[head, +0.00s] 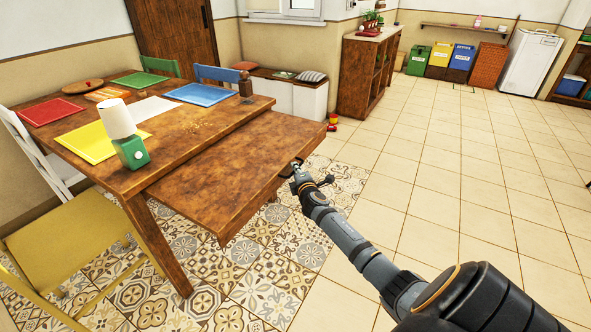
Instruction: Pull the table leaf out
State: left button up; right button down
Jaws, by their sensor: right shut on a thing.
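The brown wooden table (135,182) stands at the left. Its leaf (235,185), a slab of the same brown wood, sticks out from the table's right side, slightly below the main top. My right gripper (296,168) is at the leaf's outer right edge, shut on a handle there. The handle is small, dark and mostly hidden by the gripper, so its shape is hard to tell. My left gripper is not in view.
A lamp with a green base (132,153), coloured placemats such as a yellow one (88,143), and a pepper mill (245,86) are on the tabletop. A yellow chair (65,245) stands at the front left. The tiled floor (450,170) to the right is clear.

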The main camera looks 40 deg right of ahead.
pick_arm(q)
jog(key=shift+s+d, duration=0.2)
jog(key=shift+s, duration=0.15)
pick_arm(e)
jog(key=shift+s+d, duration=0.15)
jog(key=shift+s, duration=0.3)
jog(key=c, duration=1.4)
grip_release()
jog(key=v, duration=1.2)
jog(key=shift+f, duration=0.1)
